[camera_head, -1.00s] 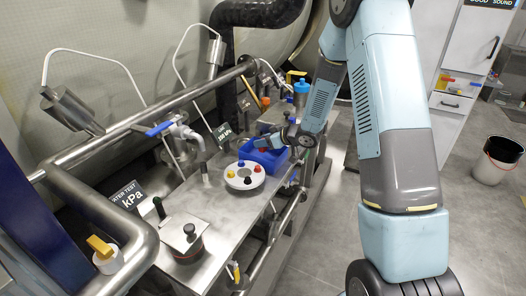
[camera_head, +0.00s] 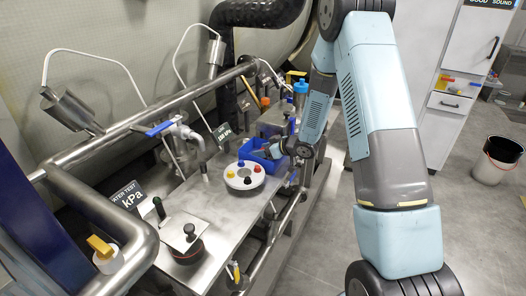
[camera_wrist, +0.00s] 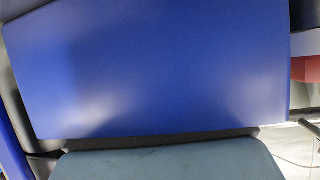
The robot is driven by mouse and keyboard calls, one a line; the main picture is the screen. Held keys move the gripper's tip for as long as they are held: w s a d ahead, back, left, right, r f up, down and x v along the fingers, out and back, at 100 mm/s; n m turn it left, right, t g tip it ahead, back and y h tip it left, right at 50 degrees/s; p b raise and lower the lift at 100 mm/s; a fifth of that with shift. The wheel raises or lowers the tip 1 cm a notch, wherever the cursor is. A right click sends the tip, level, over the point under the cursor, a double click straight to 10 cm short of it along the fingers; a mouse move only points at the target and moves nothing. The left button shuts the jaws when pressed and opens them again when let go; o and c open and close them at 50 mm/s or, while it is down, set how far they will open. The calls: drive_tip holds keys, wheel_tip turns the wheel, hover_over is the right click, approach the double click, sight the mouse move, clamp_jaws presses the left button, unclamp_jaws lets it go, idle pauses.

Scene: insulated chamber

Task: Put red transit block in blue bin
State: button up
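The blue bin (camera_head: 251,148) stands on the metal bench in the head view, behind a white round disc. My gripper (camera_head: 276,148) is at the bin's right side, low over it; its fingertips are too small and partly hidden to read. In the wrist view a large plain blue surface (camera_wrist: 150,65), probably the bin's wall, fills most of the picture at close range. A red block-like thing (camera_wrist: 305,70) shows at the right edge there, cut off by the frame. I cannot tell whether it is in my gripper or apart from it.
The white disc (camera_head: 234,184) with coloured knobs sits just in front of the bin. A blue-capped bottle (camera_head: 300,94) stands behind my wrist. A metal rail (camera_head: 130,137) runs along the bench's left. The bench between disc and black-knobbed fitting (camera_head: 189,246) is mostly clear.

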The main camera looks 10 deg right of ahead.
drive_tip(key=shift+o, duration=0.4)
drive_tip(key=shift+s+d+r, duration=0.1)
drive_tip(key=shift+d+r, duration=0.1)
drive_tip(key=s+d+r+m+t+h, duration=0.1)
drive_tip(key=s+d+r+m+h, duration=0.15)
drive_tip(key=s+d+r, duration=0.5)
drive_tip(key=s+d+r+m+h, duration=0.2)
drive_tip(key=d+r+h, duration=0.25)
drive_tip(key=r, duration=0.55)
drive_tip(key=s+d+r+m+t+h, duration=0.1)
drive_tip(key=s+d+r+m+h, duration=0.2)
drive_tip(key=d+r, duration=0.4)
drive_tip(key=s+a+r+g, duration=0.1)
drive_tip(key=s+r, duration=0.1)
drive_tip(key=s, duration=0.7)
drive_tip(key=s+a+r+m+g, duration=0.1)
drive_tip(key=s+a+r, duration=0.1)
drive_tip(key=s, duration=0.7)
drive_tip(key=s+a+r+m+g, duration=0.1)
drive_tip(key=s+r+g, duration=0.1)
drive_tip(key=s, duration=0.7)
drive_tip(key=shift+s+a+r+y, duration=0.2)
drive_tip(key=shift+s+r+y, duration=0.15)
drive_tip(key=shift+r, duration=0.4)
drive_tip(key=shift+m, duration=0.25)
drive_tip(key=shift+c, duration=0.2)
